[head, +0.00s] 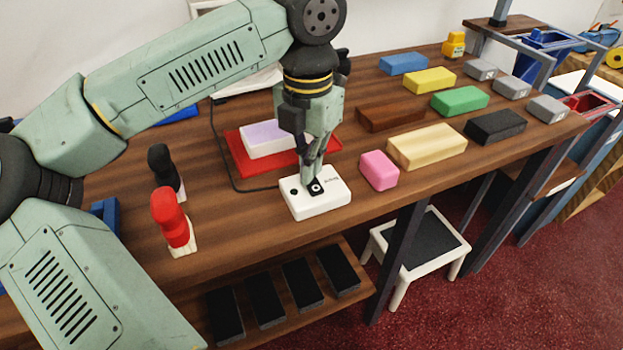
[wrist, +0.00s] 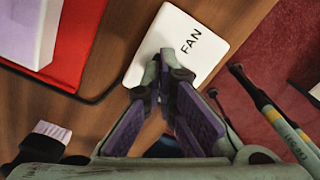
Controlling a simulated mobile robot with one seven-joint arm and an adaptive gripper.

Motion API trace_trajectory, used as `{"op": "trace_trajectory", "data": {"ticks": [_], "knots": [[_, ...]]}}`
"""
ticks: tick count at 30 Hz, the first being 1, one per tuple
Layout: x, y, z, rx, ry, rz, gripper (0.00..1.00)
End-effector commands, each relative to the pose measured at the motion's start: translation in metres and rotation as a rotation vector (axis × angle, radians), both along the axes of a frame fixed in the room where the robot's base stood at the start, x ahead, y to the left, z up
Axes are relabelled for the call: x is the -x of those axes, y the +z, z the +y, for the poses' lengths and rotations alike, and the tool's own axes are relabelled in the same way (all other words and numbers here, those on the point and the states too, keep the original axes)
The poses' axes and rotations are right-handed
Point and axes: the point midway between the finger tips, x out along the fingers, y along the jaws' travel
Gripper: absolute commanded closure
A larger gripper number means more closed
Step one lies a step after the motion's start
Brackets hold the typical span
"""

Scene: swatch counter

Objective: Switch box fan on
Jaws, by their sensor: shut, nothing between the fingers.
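A white switch box (head: 330,205) lies on the wooden counter, with a black cable running from its back left. In the wrist view the white switch box (wrist: 207,35) carries the label "FAN". My gripper (head: 314,183) points down over the box with its fingertips shut at the black switch on its top. In the wrist view my gripper (wrist: 164,72) has its fingertips together over the box and covers the switch. I cannot tell whether the tips press on it or which way it is set. The fan itself is not seen.
A red tray (head: 232,146) with a pale lilac-topped block (head: 268,139) is just behind. A pink block (head: 380,170) and a pale wood block (head: 427,146) are close on the right. The counter's front edge is near.

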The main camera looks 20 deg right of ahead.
Motion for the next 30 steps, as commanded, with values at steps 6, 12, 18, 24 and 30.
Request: {"op": "trace_trajectory", "data": {"ticks": [6, 12, 18, 24, 30], "knots": [[0.0, -0.004, 0.0, -0.001, 0.0, 0.001, 1.0], [0.0, 0.0, 0.0, -0.001, 0.0, 0.001, 1.0], [0.0, 0.016, 0.0, -0.001, 0.001, -0.001, 1.0], [0.0, 0.033, 0.0, 0.0, 0.0, 0.0, 1.0], [0.0, 0.049, 0.0, -0.001, 0.001, -0.001, 1.0]]}}
